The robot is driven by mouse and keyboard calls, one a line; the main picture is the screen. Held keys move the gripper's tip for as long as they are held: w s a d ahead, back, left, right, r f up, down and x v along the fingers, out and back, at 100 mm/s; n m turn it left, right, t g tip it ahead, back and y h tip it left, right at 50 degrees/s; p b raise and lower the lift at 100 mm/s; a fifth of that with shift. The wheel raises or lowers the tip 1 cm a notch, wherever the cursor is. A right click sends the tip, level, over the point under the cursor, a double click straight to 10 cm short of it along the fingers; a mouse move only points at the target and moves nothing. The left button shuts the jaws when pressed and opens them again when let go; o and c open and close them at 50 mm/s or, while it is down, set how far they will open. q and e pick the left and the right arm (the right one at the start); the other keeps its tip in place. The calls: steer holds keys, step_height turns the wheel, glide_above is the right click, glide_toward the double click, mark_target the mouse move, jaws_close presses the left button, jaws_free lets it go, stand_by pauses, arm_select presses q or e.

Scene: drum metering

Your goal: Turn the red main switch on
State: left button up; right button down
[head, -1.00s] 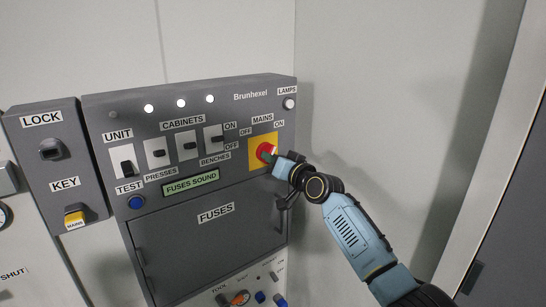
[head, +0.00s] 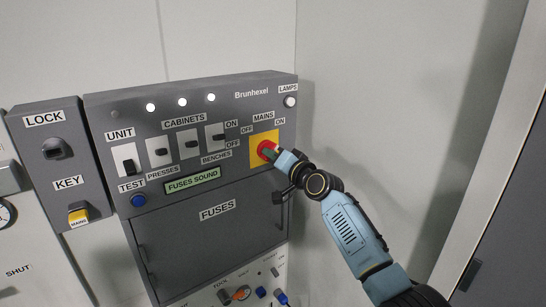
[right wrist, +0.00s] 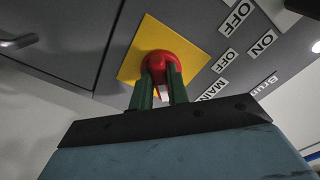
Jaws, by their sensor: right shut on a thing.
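The red main switch (head: 264,148) is a round knob on a yellow plate (head: 256,158) at the right of the grey Brunhexel panel, below the MAINS label. It also shows in the right wrist view (right wrist: 158,59) between my fingers. My right gripper (head: 271,153) is shut on this knob, with one green finger on each side of it in the right wrist view (right wrist: 160,80). A small white mark shows between the fingers there. The fingers hide part of the knob, so whether it points to OFF or ON is unclear. My left gripper is not in view.
Cabinet switches (head: 190,146) and a FUSES SOUND display (head: 193,180) are left of the knob. The closed FUSES door (head: 205,235) lies below, its handle (head: 280,197) near my wrist. A LOCK and KEY box (head: 60,150) stands farther left. Bare wall is to the right.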

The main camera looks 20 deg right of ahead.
steer(key=shift+f, duration=0.1)
steer(key=c, duration=1.4)
jaws_free()
steer(key=shift+o, duration=0.2)
steer(key=v, duration=1.3)
steer(key=shift+s, duration=0.2)
